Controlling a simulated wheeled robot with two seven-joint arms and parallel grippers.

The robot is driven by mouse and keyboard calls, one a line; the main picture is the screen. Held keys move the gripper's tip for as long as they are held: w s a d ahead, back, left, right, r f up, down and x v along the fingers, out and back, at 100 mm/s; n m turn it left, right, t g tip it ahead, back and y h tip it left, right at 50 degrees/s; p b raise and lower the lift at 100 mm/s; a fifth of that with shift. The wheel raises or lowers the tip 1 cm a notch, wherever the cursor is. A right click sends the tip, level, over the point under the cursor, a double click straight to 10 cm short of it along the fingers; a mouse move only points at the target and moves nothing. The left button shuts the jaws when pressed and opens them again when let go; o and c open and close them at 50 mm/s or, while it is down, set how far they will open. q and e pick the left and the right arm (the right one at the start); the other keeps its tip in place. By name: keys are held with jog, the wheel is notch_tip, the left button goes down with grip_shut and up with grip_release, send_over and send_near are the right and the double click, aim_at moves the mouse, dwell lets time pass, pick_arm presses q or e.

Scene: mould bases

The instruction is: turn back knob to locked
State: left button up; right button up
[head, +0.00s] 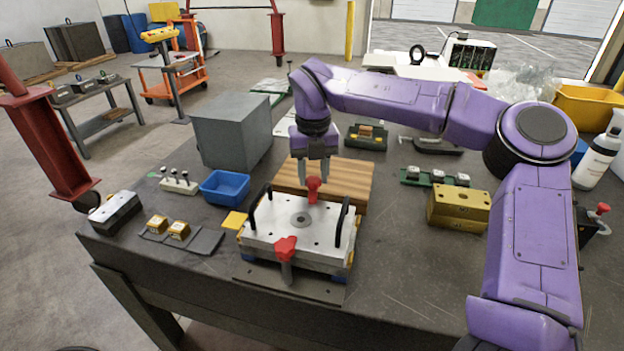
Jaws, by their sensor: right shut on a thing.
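The mould base (270,226) is a silver plate on the workbench, with a black handle at each side and a round ring in its middle. The back knob (313,190) is red and stands at the plate's far edge. My right gripper (314,180) points down from above and is shut on the back knob, its fingers hiding the knob's upper part. The front knob (286,248) is red and stands at the near edge, apart from my gripper. I cannot read any locked marking at this size. My left gripper is out of view.
A wooden board (350,182) lies just behind the mould base. A blue bin (225,187) and grey box (232,130) stand to the left. A brass block (458,208) stands to the right. The bench top between base and block is clear.

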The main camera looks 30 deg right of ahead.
aim_at(314, 179)
jog(key=shift+s+f+m+b, duration=0.1)
jog(key=shift+f+m+b, duration=0.1)
jog(key=shift+m+b, duration=0.7)
jog(key=shift+m, duration=0.3)
jog(key=o, duration=1.1)
jog(key=shift+c, duration=0.2)
jog(key=shift+r, duration=0.1)
notch_tip(314, 179, up, 10)
jog(key=shift+r+p, duration=0.25)
jog(key=shift+p, duration=0.1)
jog(key=shift+d, duration=0.1)
